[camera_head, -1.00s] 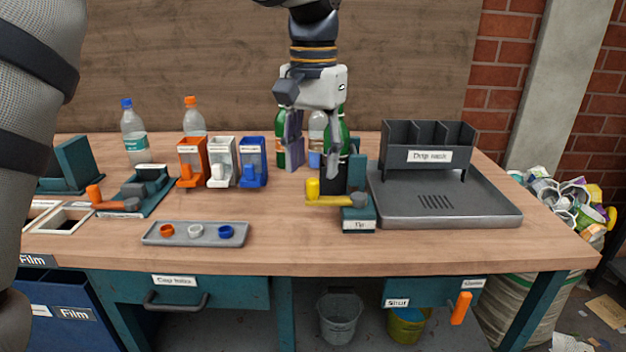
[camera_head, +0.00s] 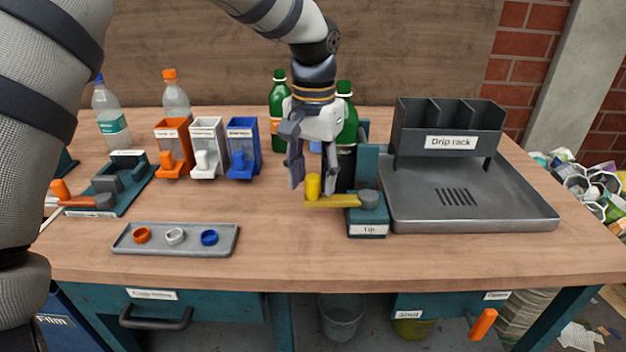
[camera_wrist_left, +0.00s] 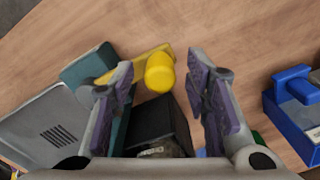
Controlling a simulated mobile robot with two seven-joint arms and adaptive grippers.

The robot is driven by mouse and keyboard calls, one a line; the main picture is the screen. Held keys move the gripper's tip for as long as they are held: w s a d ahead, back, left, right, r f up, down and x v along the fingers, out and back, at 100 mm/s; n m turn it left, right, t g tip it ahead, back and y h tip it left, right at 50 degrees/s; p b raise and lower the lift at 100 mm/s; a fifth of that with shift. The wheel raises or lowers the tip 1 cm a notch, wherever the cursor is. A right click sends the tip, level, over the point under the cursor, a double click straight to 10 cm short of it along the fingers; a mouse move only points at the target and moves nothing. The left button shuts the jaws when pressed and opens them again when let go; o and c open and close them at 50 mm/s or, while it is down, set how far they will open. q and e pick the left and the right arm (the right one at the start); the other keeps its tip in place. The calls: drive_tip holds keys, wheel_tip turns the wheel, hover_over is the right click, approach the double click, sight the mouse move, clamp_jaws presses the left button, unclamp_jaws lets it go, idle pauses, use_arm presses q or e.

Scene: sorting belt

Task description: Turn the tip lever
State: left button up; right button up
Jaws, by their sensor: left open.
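The tip lever is a yellow bar (camera_head: 335,201) with an upright yellow knob (camera_head: 313,187) at its left end and a grey pivot at its right end. It sits on a teal base (camera_head: 367,218) labelled "Tip", with a dark block and a bottle behind it. My left gripper (camera_head: 311,180) is open, pointing down at the knob. In the left wrist view the knob (camera_wrist_left: 160,73) shows between the two purple-padded fingers, with a gap on each side; I see no contact. The bar (camera_wrist_left: 136,63) runs past the left finger. My right gripper is not in view.
A grey tray (camera_head: 540,212) with a drip rack (camera_head: 450,120) stands right of the lever. Orange, white and blue dispensers (camera_head: 243,150) stand to its left. A small tray of rings (camera_head: 190,246) lies in front left. Bare tabletop lies in front of the lever.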

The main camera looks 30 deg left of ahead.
use_arm(q)
drive_tip(key=shift+f, duration=0.65)
clamp_jaws()
